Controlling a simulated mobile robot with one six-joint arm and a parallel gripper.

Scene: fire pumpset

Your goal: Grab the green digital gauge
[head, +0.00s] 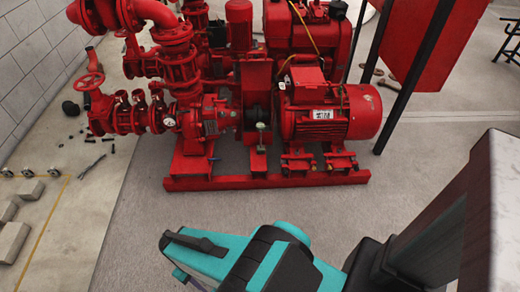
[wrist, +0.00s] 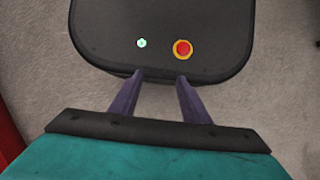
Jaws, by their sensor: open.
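A small pale green gauge (head: 261,127) shows in the head view, standing on a thin stem at the front of the red pumpset, between the pump on the left and the motor on the right. It is too small to read any display. It is not in the wrist view. My gripper (wrist: 160,77) shows in the wrist view with two purple fingers apart and nothing between them. It points down over what looks like my own dark base. In the head view my teal arm is in the foreground, well apart from the gauge.
The red motor (head: 330,112) stands right of the gauge, and red valves and pipes (head: 125,115) stand left. A red base rail (head: 265,182) runs along the front. A red panel (head: 428,45) on black posts is at right. Grey floor (head: 200,215) before the rail is clear.

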